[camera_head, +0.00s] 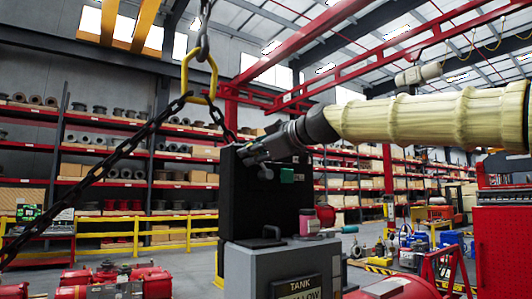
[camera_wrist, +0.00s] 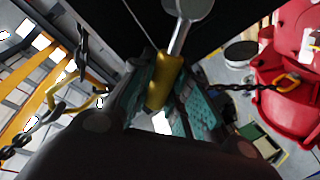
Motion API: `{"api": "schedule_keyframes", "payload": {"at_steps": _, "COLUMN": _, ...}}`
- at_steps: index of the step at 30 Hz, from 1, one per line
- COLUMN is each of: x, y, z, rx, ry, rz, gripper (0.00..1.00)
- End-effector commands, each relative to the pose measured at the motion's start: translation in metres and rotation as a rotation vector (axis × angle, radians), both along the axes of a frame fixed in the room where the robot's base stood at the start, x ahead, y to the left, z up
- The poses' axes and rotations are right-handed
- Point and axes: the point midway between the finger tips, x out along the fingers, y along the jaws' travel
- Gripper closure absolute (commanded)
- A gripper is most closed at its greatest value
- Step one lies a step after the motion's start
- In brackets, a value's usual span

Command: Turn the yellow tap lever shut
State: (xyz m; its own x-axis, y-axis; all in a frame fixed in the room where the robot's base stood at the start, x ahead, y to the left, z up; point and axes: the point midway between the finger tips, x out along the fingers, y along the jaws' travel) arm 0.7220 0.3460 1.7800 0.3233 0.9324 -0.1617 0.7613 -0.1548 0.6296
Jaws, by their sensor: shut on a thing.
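The yellow tap lever (camera_wrist: 166,80) shows in the wrist view as a short yellow grip on a grey metal arm (camera_wrist: 190,20), slanting down from the top. My gripper (camera_wrist: 163,92) has its two teal-padded fingers on either side of the yellow part and is shut on it. In the head view my gripper (camera_head: 257,152) reaches the upper part of a black upright panel (camera_head: 250,205). The lever is hidden there behind my fingers. The tap body cannot be made out.
A yellow hook (camera_head: 199,76) on dark chains (camera_head: 112,163) hangs to the left, near the panel. A grey cabinet (camera_head: 245,270) with a tank sign stands below, with a spool (camera_head: 311,223) on top. Red machinery (camera_wrist: 288,95) lies to the right in the wrist view.

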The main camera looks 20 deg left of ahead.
Motion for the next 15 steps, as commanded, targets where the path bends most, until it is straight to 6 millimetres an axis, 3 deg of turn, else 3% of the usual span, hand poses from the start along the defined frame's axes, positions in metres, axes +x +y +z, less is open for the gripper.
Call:
{"api": "schedule_keyframes", "payload": {"at_steps": 1, "x": -0.0020, "y": -0.0012, "z": 0.0100, "rx": 0.009, "ry": -0.011, "rz": -0.001, "gripper": 1.00}}
{"api": "schedule_keyframes", "payload": {"at_steps": 10, "x": -0.0020, "y": -0.0018, "z": 0.0101, "rx": 0.010, "ry": -0.012, "rz": -0.002, "gripper": 1.00}}
{"api": "schedule_keyframes", "payload": {"at_steps": 11, "x": -0.0019, "y": -0.0022, "z": 0.0101, "rx": 0.010, "ry": -0.012, "rz": -0.002, "gripper": 0.79}}
{"api": "schedule_keyframes", "payload": {"at_steps": 14, "x": -0.0013, "y": -0.0027, "z": 0.0089, "rx": 0.008, "ry": -0.011, "rz": -0.003, "gripper": 0.60}}
{"api": "schedule_keyframes", "payload": {"at_steps": 15, "x": -0.0012, "y": -0.0024, "z": 0.0078, "rx": 0.007, "ry": -0.009, "rz": -0.003, "gripper": 0.60}}
